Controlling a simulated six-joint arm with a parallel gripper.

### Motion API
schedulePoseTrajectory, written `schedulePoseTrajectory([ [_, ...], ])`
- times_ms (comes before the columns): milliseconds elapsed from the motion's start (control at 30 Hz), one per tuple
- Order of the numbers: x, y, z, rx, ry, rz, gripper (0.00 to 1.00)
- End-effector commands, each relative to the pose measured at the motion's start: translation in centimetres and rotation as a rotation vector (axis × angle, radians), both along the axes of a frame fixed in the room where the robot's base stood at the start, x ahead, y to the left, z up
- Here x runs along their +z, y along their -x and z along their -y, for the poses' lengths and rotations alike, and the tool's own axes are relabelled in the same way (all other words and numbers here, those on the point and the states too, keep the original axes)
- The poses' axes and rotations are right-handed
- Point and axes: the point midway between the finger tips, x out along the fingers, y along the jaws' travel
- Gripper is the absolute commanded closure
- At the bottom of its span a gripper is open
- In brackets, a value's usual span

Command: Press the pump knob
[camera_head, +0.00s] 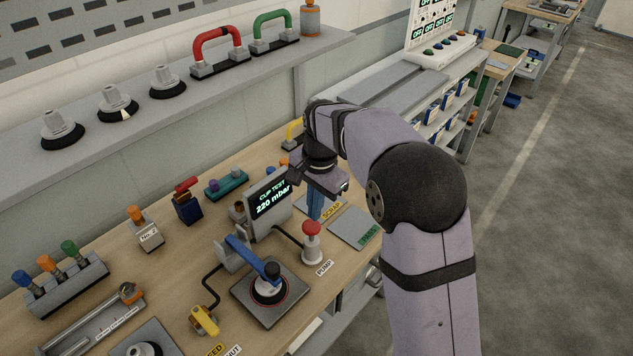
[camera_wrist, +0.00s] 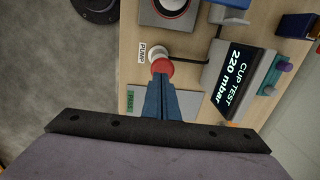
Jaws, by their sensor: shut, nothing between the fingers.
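The pump knob (camera_head: 311,228) is a red mushroom cap on a pale round base, beside a PUMP label on the wooden bench. In the wrist view the red knob (camera_wrist: 162,67) shows just beyond the fingertips. My gripper (camera_head: 315,214) has blue fingers pointing down, closed together and empty. In the head view the fingertips are close to the knob, behind and slightly above it. In the wrist view the closed fingers (camera_wrist: 160,82) overlap the lower edge of the knob. I cannot tell whether they touch it.
The display (camera_head: 270,202) reads CUP TEST 220 mbar, left of the knob. A suction cup with a blue arm sits on a grey plate (camera_head: 244,294) in front. A PASS plate (camera_head: 352,226) lies right of the knob. A yellow valve handle (camera_head: 204,320) is at the front.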

Motion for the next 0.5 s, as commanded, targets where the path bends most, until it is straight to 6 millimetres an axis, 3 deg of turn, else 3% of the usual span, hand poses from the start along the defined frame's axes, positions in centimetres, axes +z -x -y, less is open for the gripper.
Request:
schedulePoseTrajectory([
  [300,5.3,0.1,0.3,-0.001,-0.001,0.005,1.00],
  [500,7.1,0.2,0.4,-0.001,-0.001,0.003,1.00],
])
